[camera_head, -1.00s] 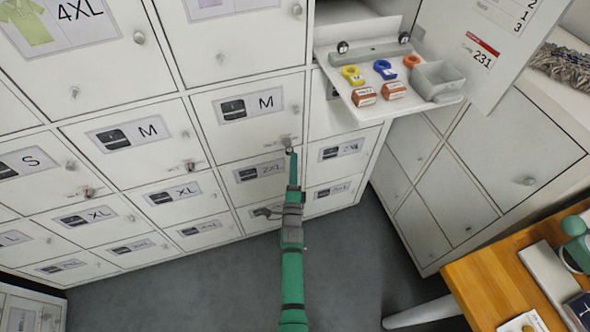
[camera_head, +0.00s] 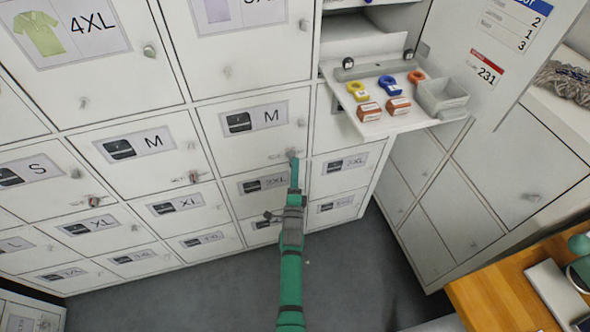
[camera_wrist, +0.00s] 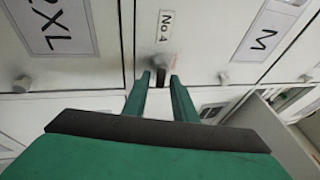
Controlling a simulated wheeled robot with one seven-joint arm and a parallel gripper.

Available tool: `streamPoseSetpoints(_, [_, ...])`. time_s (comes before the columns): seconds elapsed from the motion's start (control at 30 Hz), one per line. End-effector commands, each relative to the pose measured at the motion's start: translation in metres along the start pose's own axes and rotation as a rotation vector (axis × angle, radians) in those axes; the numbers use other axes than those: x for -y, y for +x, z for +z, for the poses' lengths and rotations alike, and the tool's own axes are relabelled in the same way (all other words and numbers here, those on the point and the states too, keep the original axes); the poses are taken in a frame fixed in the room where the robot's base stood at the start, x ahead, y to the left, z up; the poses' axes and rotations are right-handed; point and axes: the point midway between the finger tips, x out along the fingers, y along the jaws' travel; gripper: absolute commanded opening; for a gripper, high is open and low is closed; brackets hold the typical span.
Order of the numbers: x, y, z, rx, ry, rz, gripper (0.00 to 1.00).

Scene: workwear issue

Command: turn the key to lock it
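A locker door labelled M (camera_head: 253,118) is closed in the head view. My gripper (camera_head: 293,160) is at its lower right, at the lock, and hides most of it there. In the wrist view a small dark key (camera_wrist: 160,77) stands out from a round metal lock (camera_wrist: 160,62) beside a "No.4" label (camera_wrist: 166,25). My gripper's two green fingers (camera_wrist: 160,84) stand on either side of the key, with gaps visible between it and both fingers. I cannot tell the key's exact turn.
An open compartment at the upper right has a pull-out shelf (camera_head: 372,128) with coloured tags and a small grey bin (camera_head: 442,96). Other lockers hold keys, one at the left (camera_head: 92,200). A wooden table (camera_head: 490,300) stands at the lower right.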

Motion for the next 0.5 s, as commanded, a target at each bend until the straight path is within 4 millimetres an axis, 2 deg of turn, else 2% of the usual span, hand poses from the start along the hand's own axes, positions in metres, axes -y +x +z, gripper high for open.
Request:
streamPoseSetpoints(0.03, [0.0000,-0.0001,0.0000,0.000,0.000,0.000,0.12])
streamPoseSetpoints(0.1, [0.0000,-0.0001,0.0000,0.000,0.000,0.000,0.00])
streamPoseSetpoints(0.5, [0.0004,0.0007,0.0001,0.000,0.000,0.000,0.00])
